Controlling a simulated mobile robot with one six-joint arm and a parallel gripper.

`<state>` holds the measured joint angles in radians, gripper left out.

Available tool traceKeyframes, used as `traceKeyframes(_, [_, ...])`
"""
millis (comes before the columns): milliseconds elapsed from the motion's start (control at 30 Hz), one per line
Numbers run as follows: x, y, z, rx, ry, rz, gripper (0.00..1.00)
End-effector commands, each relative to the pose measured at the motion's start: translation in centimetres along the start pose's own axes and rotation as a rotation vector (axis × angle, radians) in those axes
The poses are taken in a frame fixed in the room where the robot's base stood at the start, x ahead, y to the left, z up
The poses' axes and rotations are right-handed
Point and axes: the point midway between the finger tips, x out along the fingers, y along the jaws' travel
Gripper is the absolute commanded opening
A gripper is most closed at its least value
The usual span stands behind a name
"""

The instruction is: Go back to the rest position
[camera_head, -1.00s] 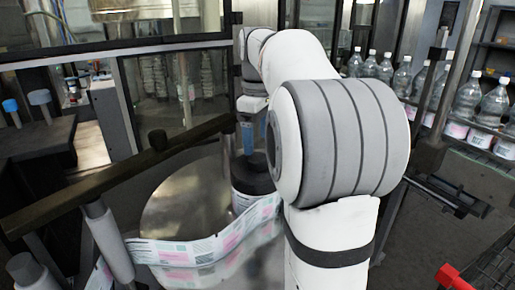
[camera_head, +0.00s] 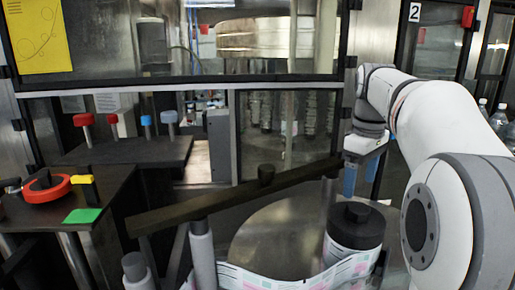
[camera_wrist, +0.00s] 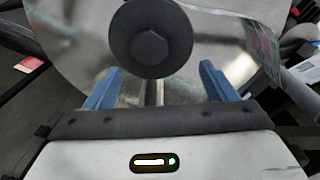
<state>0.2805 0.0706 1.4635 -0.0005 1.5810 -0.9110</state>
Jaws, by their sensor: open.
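My gripper (camera_head: 361,190) hangs at the right of the head view, its blue fingers pointing down and open. It is just above or behind the black hub (camera_head: 356,214) of a label reel (camera_head: 352,256); the exact gap is unclear. In the wrist view my gripper (camera_wrist: 160,70) has its two blue fingers spread wide with nothing between their tips. A dark round knob with a hexagonal face (camera_wrist: 150,45) shows beyond them, over a shiny disc (camera_wrist: 75,45). My white and grey arm fills the right of the head view.
The printed label strip (camera_head: 285,285) runs along the front. At left a dark bench (camera_head: 30,225) carries a red ring knob (camera_head: 46,187). Bottles (camera_head: 499,115) stand far right.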

Motion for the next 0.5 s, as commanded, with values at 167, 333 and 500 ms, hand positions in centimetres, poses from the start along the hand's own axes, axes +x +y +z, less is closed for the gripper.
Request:
traceKeyframes(167, [3.0, -6.3, 1.0, 0.152, 0.053, 0.049, 0.78])
traceKeyframes(333, [7.5, -12.3, 3.0, 0.325, 0.128, 0.082, 0.78])
traceKeyframes(500, [12.5, -17.4, 5.6, 0.483, 0.205, 0.093, 0.78])
